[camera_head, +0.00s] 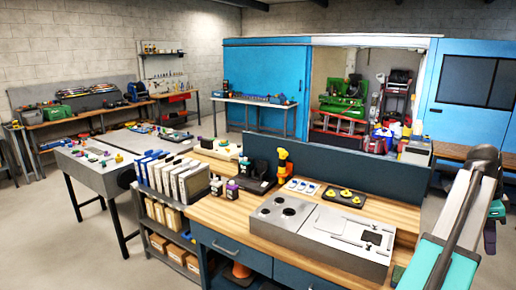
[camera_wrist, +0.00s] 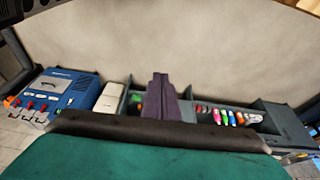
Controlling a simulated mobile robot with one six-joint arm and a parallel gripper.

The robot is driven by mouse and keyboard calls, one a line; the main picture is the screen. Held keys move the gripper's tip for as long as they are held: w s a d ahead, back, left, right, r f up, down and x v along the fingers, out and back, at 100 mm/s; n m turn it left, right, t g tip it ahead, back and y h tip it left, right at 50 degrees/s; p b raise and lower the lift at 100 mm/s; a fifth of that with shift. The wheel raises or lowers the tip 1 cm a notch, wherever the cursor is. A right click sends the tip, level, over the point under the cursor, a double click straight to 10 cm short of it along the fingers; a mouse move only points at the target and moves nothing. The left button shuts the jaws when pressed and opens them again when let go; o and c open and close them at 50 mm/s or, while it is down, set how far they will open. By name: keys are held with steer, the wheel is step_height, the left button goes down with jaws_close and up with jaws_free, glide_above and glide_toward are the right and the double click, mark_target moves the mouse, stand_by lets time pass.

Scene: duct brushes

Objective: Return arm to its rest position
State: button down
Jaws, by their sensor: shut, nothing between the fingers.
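My arm rises at the right edge of the head view, with grey and teal links, bent at a dark joint near the top. In the wrist view my gripper (camera_wrist: 160,82) shows as a teal body and dark crossbar, with dark fingers closed together in the middle. Nothing is between them. In the head view the fingers cannot be made out clearly.
Floor at left is open.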

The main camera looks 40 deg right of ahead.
steer(key=w+a+f+n+y+b, duration=0.1)
steer(key=w+a+f+n, duration=0.15)
steer(key=w+f, duration=0.85)
steer(key=w+a+f+n+b, duration=0.2)
steer(key=w+a+f, duration=0.2)
steer(key=w+f, duration=0.7)
steer(key=w+a+f+n+g+b, duration=0.2)
steer(key=w+a+f+n, duration=0.4)
steer(key=w+a+f, duration=1.2)
steer(key=a+f+n+g+b, duration=0.1)
steer(key=a+f+n, duration=0.3)
steer(key=a+f, duration=0.7)
steer(key=a+f+n+b, duration=0.25)
steer(key=a+f, duration=0.45)
steer(key=a, duration=0.7)
steer(key=s+a+f+n+b, duration=0.1)
steer(key=s+a+f+n, duration=1.3)
steer(key=a, duration=0.4)
steer(key=shift+f+t, duration=0.2)
steer(key=shift+t, duration=0.1)
steer(key=shift+a, duration=0.1)
